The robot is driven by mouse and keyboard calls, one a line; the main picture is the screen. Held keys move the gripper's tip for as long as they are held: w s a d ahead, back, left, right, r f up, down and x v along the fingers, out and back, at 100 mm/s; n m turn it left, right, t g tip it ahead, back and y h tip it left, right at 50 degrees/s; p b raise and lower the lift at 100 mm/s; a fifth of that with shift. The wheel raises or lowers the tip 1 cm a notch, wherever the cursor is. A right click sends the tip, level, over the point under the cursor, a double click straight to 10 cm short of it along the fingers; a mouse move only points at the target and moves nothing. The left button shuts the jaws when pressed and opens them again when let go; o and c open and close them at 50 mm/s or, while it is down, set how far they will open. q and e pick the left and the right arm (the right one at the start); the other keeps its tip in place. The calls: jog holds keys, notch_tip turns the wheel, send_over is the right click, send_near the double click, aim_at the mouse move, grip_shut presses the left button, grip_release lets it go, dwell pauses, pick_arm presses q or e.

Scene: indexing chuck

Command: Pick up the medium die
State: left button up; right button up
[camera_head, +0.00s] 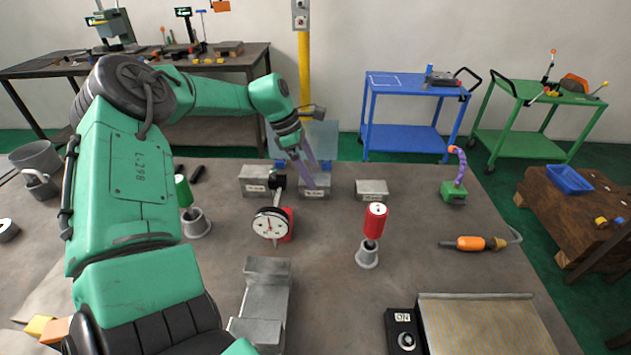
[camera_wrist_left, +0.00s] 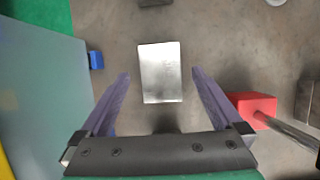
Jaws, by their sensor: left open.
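Three metal blocks with white labels stand in a row in the head view: a larger left block (camera_head: 256,190), a middle block (camera_head: 316,192) and a right block (camera_head: 372,190). The labels are too small to read, so I cannot tell for certain which is the medium die. My left gripper (camera_head: 312,176) is open above the middle block, its purple fingers partly covering it. In the left wrist view a bright rectangular block (camera_wrist_left: 160,72) lies ahead, framed between the apart fingers of the gripper (camera_wrist_left: 160,76). Nothing is held. My right gripper is not in view.
A dial gauge (camera_head: 271,224) with a red base (camera_wrist_left: 258,106) stands close, on the near side. A clear panel (camera_head: 322,138) stands behind the blocks. A red can (camera_head: 375,217) on a stand and a grey vise-like piece (camera_head: 265,290) are nearer.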

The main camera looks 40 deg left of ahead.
aim_at(315, 178)
pick_arm(q)
jog(key=shift+x, duration=1.85)
jog(key=shift+s+a, duration=0.1)
grip_shut()
